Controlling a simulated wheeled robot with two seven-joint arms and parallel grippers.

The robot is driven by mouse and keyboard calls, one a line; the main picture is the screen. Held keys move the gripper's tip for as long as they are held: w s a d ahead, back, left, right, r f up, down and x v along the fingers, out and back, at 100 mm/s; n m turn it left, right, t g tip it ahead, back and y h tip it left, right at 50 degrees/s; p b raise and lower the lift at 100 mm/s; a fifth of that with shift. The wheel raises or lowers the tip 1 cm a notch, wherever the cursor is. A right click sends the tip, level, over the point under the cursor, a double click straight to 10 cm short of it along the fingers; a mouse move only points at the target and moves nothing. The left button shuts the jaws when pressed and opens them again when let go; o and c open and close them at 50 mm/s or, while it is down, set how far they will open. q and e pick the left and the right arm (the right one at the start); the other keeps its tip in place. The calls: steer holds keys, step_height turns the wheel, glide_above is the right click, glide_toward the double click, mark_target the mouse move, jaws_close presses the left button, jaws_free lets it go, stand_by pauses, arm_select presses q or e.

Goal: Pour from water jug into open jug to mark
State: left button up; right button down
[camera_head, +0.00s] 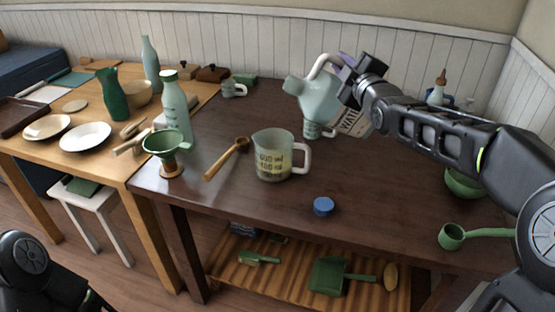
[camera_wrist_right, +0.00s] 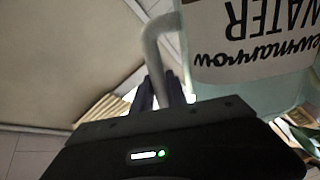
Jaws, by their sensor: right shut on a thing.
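The water jug (camera_head: 318,99) is pale green and translucent, with a white label reading WATER. It is off the table and tilted, its mouth to the left, above and right of the open jug. My right gripper (camera_head: 346,70) is shut on its pale handle, which also shows in the right wrist view (camera_wrist_right: 152,42) beside the upside-down label (camera_wrist_right: 255,35). The open jug (camera_head: 271,158) is a clear measuring jug with dark marks, upright on the dark table, handle to the right. No stream shows between the jugs; the level inside is unclear. My left gripper is out of view.
A blue cap (camera_head: 323,206) lies in front of the open jug. A wooden spoon (camera_head: 224,161), a green funnel on a stand (camera_head: 167,145) and a bottle (camera_head: 176,105) stand left. A green cup (camera_head: 312,130) is behind. A green ladle (camera_head: 453,236) lies at right.

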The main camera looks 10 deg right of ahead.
steer(key=shift+a+r+n+b, duration=0.3)
steer(key=shift+a+n+b, duration=0.1)
steer(key=shift+b, duration=0.3)
stand_by(3.3)
steer(key=shift+a+r+n, duration=0.3)
steer(key=shift+n, duration=0.1)
stand_by(3.6)
